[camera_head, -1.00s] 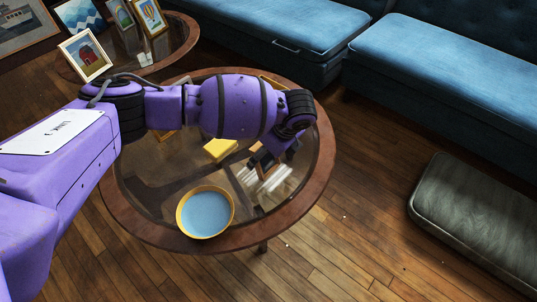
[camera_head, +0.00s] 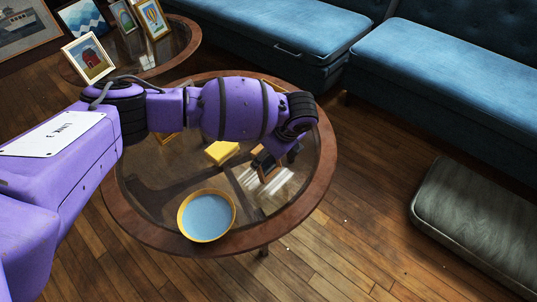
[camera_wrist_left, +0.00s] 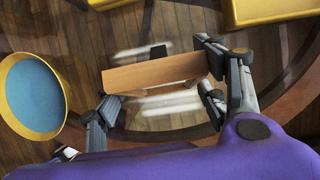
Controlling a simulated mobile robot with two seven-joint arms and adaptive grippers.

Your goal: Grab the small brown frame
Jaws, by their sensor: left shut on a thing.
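The small brown frame (camera_head: 268,175) is at the right side of the round glass-topped table, partly hidden by my left gripper. In the left wrist view the brown frame (camera_wrist_left: 155,73) appears edge-on as a wooden strip between the two fingers. My left gripper (camera_head: 270,159) is shut on it, and the fingers reach its two ends in the wrist view. I cannot tell whether the frame touches the glass. My right gripper is not in view.
A yellow bowl with a blue inside (camera_head: 207,214) and a yellow block (camera_head: 221,153) are on the glass table (camera_head: 322,185). Several picture frames stand on another table at upper left. Blue sofas (camera_head: 450,70) are behind, and a dark cushion (camera_head: 475,222) lies at right.

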